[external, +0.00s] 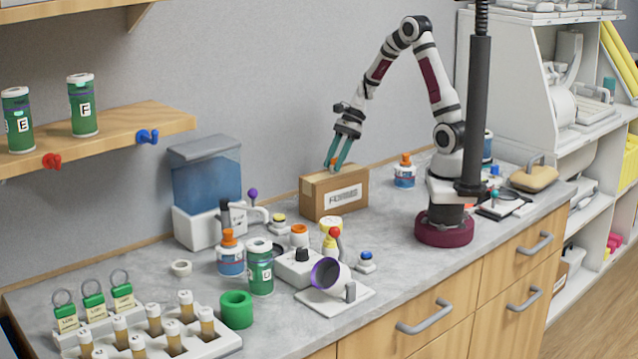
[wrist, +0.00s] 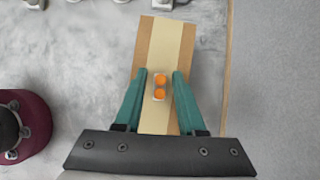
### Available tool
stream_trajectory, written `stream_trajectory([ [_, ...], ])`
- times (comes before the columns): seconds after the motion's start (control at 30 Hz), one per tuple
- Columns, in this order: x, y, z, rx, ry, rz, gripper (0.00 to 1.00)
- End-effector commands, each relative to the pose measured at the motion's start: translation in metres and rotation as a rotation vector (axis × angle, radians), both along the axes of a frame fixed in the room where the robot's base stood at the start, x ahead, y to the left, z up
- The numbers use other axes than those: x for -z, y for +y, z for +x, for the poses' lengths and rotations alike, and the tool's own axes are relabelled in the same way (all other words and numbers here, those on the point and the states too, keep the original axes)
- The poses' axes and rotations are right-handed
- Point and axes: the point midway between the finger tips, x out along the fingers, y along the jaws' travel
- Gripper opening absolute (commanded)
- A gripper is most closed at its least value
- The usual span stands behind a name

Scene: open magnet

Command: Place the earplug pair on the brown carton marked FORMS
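The brown carton (external: 325,202) marked FORMS stands on the grey counter near the wall, below my gripper; its taped top (wrist: 170,40) shows in the wrist view. The earplug pair (wrist: 160,87), two orange plugs with a pale piece, appears over the tape strip, between my fingers. A bit of orange (external: 334,161) shows between the fingertips in the external view. My gripper (wrist: 160,73) has teal fingers spread on both sides of the pair, with a visible gap on each side. In the external view my gripper (external: 336,166) points down at the carton's top.
An orange-capped bottle (external: 404,172) stands right of the carton. A wooden shelf (external: 110,133) hangs at left. Some counter right of the carton is bare.

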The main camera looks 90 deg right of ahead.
Motion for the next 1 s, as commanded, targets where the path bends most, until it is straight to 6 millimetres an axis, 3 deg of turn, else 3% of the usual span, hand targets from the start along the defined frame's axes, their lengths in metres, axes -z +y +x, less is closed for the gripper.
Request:
stream_trajectory([
  [0.37, -0.007, -0.003, -0.002, 0.001, -0.003, -0.001, 0.48],
  [0.7, -0.081, -0.037, -0.036, 0.003, -0.002, -0.004, 0.48],
  [0.83, -0.098, -0.044, -0.043, 0.001, -0.001, -0.001, 0.48],
  [1.0, -0.103, -0.046, -0.046, -0.002, 0.001, -0.001, 0.48],
])
